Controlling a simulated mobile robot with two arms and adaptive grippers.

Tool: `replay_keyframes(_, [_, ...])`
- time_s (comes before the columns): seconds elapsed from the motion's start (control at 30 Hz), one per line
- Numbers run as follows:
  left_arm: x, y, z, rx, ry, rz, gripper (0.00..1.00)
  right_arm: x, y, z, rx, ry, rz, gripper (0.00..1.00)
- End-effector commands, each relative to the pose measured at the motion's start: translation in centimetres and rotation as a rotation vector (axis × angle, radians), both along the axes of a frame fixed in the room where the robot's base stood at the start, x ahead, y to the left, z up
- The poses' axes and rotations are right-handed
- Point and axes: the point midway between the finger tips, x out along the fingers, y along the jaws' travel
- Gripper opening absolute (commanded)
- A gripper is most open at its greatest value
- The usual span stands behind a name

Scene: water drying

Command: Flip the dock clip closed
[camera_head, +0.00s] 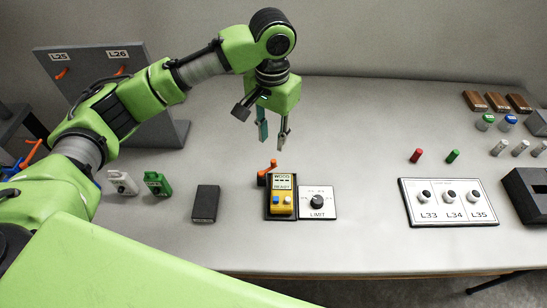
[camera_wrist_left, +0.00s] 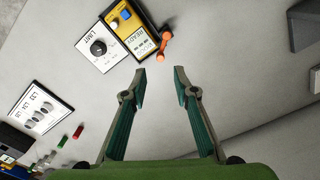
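The orange dock clip (camera_head: 267,173) stands at the back left corner of a dark dock (camera_head: 268,212), which holds a yellow device (camera_head: 283,203) with a display reading WOOD READY. The clip is tilted up and does not lie across the device. In the left wrist view the orange clip (camera_wrist_left: 163,44) shows beside the yellow device (camera_wrist_left: 121,16). My left gripper (camera_head: 273,143) is open and empty, above and behind the clip. In the left wrist view its fingertips (camera_wrist_left: 160,73) are apart, with the clip just beyond them. My right gripper is not in view.
A white LIMIT dial plate (camera_head: 318,215) adjoins the dock on the right. A black block (camera_head: 205,203) and green and white devices (camera_head: 157,183) lie left. The L33–L35 panel (camera_head: 449,217) and red and green pegs stand right. An upright L25/L26 board (camera_head: 110,65) stands behind my left arm.

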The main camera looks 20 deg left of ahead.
Motion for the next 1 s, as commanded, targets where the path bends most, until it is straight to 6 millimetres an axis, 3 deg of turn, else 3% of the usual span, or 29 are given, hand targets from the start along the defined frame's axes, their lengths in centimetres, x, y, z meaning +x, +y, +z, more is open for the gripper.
replay_keyframes(0.17, [-0.1, 0.0, -4.1, 0.001, 0.005, 0.0, 0.27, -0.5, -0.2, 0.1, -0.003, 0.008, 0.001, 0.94])
replay_keyframes(0.4, [0.0, 0.0, -8.1, 0.001, 0.002, -0.001, 0.27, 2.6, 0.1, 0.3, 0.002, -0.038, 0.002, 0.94])
replay_keyframes(0.6, [0.0, 0.0, -9.6, -0.001, 0.0, -0.002, 0.27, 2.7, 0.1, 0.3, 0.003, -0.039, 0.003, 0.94])
replay_keyframes(0.87, [0.0, 0.0, -9.7, 0.0, -0.001, -0.002, 0.27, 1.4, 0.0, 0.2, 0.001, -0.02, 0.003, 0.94])
replay_keyframes(0.9, [0.0, 0.0, -9.7, 0.0, -0.001, -0.002, 0.24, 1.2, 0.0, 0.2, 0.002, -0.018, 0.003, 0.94])
replay_keyframes(1.0, [0.0, 0.0, -9.7, 0.0, -0.001, -0.002, 0.0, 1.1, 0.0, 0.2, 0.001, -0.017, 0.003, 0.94])
